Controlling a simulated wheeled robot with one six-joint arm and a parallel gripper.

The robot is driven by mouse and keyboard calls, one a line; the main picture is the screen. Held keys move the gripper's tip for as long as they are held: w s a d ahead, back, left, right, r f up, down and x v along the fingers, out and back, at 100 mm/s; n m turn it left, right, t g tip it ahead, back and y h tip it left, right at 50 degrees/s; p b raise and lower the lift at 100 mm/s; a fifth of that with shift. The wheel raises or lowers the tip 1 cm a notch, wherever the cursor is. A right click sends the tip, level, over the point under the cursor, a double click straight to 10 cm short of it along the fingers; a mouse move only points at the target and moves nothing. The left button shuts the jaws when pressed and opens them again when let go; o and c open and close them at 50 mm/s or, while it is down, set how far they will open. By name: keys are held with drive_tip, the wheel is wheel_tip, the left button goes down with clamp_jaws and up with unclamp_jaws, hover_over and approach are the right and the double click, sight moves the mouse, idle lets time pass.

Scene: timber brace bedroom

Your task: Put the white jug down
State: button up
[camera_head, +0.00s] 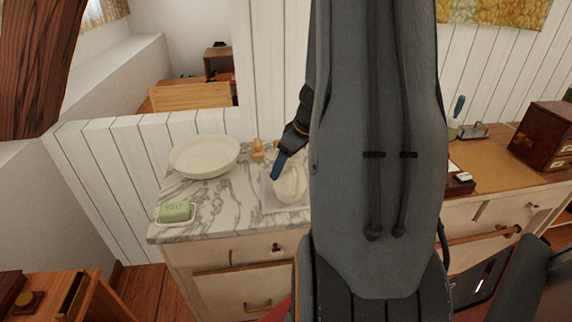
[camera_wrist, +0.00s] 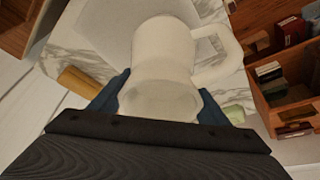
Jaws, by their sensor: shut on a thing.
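The white jug (camera_head: 292,184) is over a pale square mat (camera_head: 272,204) on the marble-topped cabinet, partly hidden by my arm in the head view. In the wrist view the jug (camera_wrist: 165,50) fills the middle, its handle to the right. My gripper (camera_head: 279,166) is shut on the jug; in the wrist view its blue fingers (camera_wrist: 163,98) are on either side of the body. The mat (camera_wrist: 105,25) shows behind the jug there. I cannot tell whether the jug's base touches the mat.
A white basin (camera_head: 204,156) stands at the back left of the marble top (camera_head: 222,207). Green soap (camera_head: 174,212) lies at the front left, and a small tan bottle (camera_head: 257,149) stands between basin and jug. An open wooden box (camera_wrist: 285,90) shows right in the wrist view.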

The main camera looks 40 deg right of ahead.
drive_tip(key=shift+s+f+b, duration=0.1)
drive_tip(key=shift+f+b, duration=0.3)
drive_tip(key=shift+f, duration=0.15)
drive_tip(key=c, duration=0.4)
drive_tip(key=shift+s+f+b, duration=0.1)
drive_tip(key=shift+f+b, duration=0.1)
drive_tip(key=shift+b, duration=0.25)
drive_tip(key=shift+c, duration=0.4)
drive_tip(key=shift+a+f, duration=0.1)
drive_tip(key=shift+f, duration=0.1)
drive_tip(key=o, duration=2.1)
drive_tip(key=shift+r, duration=0.1)
drive_tip(key=shift+r, duration=0.15)
